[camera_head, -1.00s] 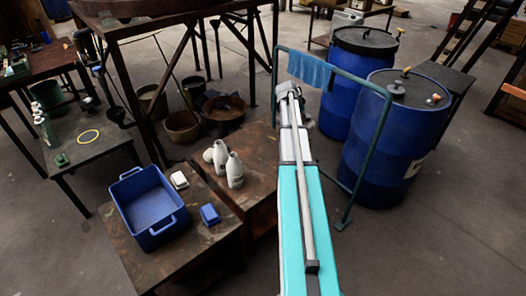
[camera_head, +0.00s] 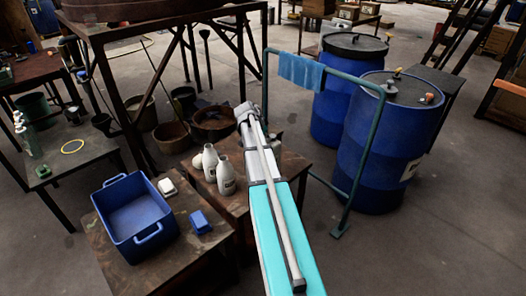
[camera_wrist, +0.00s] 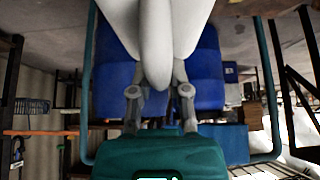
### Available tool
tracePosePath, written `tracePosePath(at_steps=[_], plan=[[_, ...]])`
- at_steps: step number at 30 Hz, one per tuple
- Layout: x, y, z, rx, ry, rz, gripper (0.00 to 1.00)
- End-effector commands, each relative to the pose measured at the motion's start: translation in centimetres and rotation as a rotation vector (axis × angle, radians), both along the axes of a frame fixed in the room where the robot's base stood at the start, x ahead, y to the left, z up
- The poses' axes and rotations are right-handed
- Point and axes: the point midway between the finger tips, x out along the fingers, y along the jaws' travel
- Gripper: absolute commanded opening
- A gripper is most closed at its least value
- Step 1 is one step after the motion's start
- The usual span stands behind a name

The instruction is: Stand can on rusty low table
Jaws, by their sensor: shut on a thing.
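My gripper (camera_wrist: 160,92) is shut on a pale white can (camera_wrist: 158,30) in the wrist view, where the scene appears upside down. The can's wide body fills the top middle and narrows towards a rounded part between the fingers. In the head view my arm hides the fingers and I cannot make out the can. Two low rusty-brown tables stand together there. The farther table (camera_head: 289,172) carries white bottles (camera_head: 226,177) and lies beneath my arm in the picture. The nearer table (camera_head: 112,250) bears a blue tub.
A green rail (camera_head: 352,190) with a blue cloth (camera_head: 301,71) stands right of the farther table, before blue drums (camera_head: 385,150). The farther table's right part looks bare.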

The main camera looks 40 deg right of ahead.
Motion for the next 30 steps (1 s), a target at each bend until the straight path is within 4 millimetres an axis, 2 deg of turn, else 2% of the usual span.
tracePosePath(at_steps=[3,17,24,30], plan=[[0.2,0.4,-0.7,0.0,0.001,0.001,0.0],[0.2,0.6,-0.8,0.0,0.001,0.001,0.0],[0.5,1.4,-2.3,0.0,0.001,0.001,0.0],[0.5,1.4,-4.0,0.0,0.0,0.0,0.0]])
